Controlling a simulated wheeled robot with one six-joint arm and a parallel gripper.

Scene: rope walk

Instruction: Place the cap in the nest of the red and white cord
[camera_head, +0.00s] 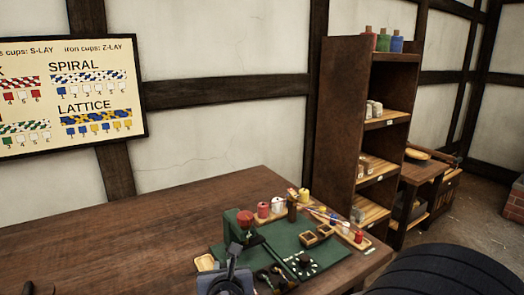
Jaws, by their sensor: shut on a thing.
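My gripper (236,254) appears at the bottom centre, over the near side of the green work mat (283,237) on the wooden table. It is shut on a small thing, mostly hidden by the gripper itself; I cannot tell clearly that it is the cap. Dark round fittings (300,264) sit on the mat to the right. I cannot pick out a red and white cord or its nest on the table. The wall chart (66,95) shows red and white patterned cord samples at its left.
Red (263,210) and white (278,204) spools stand at the mat's back edge. A rack (345,228) with coloured items runs along the right. Wooden trays (310,238) lie on the mat. A tall shelf (340,125) stands behind. The table's left side is largely clear.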

